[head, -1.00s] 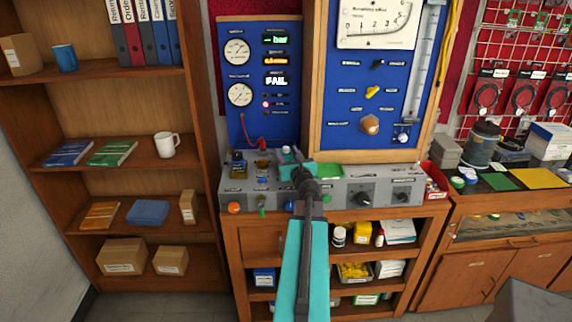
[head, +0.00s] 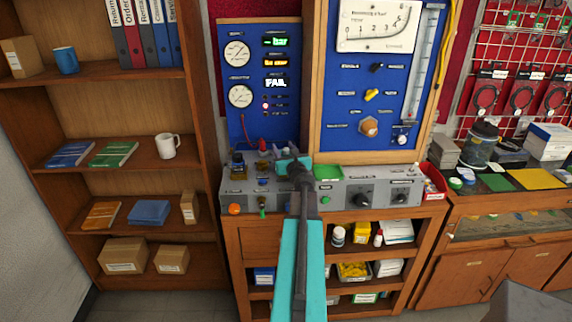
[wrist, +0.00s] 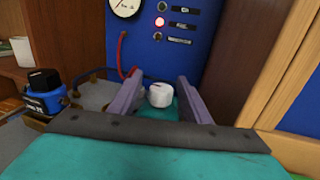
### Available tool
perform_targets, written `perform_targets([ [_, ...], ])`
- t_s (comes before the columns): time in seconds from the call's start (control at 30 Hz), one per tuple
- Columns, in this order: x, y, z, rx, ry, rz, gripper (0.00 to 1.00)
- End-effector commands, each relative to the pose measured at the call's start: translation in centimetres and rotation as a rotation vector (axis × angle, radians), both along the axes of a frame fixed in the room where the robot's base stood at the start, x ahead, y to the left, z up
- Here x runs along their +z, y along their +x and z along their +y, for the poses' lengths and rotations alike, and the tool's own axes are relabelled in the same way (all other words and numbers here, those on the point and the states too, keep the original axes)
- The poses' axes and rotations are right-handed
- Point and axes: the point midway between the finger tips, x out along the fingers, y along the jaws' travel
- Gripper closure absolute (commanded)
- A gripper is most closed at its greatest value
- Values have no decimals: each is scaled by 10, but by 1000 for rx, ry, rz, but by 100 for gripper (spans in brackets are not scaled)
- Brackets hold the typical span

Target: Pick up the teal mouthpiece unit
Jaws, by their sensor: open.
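In the wrist view, a small unit with a white round cap and a teal body, which looks like the teal mouthpiece unit (wrist: 160,96), stands between the fingers of my gripper (wrist: 158,79). The fingers are open, one on each side of it, with a visible gap around the white cap. Its lower part is hidden by my gripper's teal body. In the head view my gripper (head: 291,163) is over the back of the grey bench console, in front of the blue gauge panel. My gripper and arm mostly hide the unit there.
A dark blue and black unit (wrist: 45,92) stands to the left, with a hose near it. A red hose (wrist: 122,55) hangs from the gauge panel (head: 260,85) behind. A green pad (head: 327,172) lies to the right on the grey console (head: 345,190). A wooden frame (head: 315,95) rises behind.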

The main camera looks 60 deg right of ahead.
Motion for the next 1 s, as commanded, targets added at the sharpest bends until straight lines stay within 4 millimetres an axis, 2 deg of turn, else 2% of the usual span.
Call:
perform_targets([
  [0.67, 0, 3, -3, -1, 0, 0, 56],
  [0.77, 0, 3, -3, -1, 0, 0, 70],
  [0.93, 0, 3, -3, -1, 0, 0, 98],
  [1.0, 0, 3, -3, -1, 0, 0, 100],
])
